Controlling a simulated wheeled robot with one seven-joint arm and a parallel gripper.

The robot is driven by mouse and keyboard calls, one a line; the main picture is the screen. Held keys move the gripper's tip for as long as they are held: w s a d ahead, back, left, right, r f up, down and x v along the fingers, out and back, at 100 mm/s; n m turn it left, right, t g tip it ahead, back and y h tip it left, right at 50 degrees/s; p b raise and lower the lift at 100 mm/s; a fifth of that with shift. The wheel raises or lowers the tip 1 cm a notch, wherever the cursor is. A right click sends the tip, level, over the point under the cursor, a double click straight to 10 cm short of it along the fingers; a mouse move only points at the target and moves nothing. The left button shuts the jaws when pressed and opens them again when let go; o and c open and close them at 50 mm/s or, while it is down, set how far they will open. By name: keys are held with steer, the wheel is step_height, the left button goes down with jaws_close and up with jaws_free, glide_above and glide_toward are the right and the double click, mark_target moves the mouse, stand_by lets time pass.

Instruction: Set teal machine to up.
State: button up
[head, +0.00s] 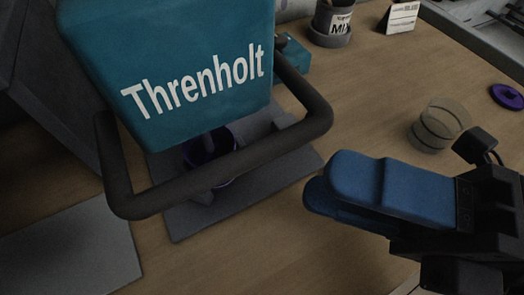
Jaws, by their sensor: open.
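The teal machine (190,75), marked "Threnholt", stands at the upper left in the head view. A dark U-shaped handle (225,168) runs across its front, low, below the lettering. Under the teal head a purple cup (208,148) is partly hidden behind the handle, over the machine's grey base (290,172). My gripper (318,190) has blue fingers and is at the right. It points left toward the handle, with its tips apart from it and nothing seen between them. The fingers overlap in this view, so their gap is hard to see.
A clear ringed container (440,125) stands beyond my gripper, with a purple ring-shaped item (507,96) farther right. A grey cup marked "MIX" (333,20) and a small white sign (400,17) are at the back. A grey mat (70,255) lies at lower left. Wooden table is bare between.

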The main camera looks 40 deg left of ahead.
mark_target(247, 153)
steer(key=x, duration=0.7)
steer(key=shift+s+a+r+p, duration=0.1)
steer(key=shift+s+a+p, duration=0.05)
steer(key=shift+a+p, duration=0.15)
jaws_close()
stand_by(0.4)
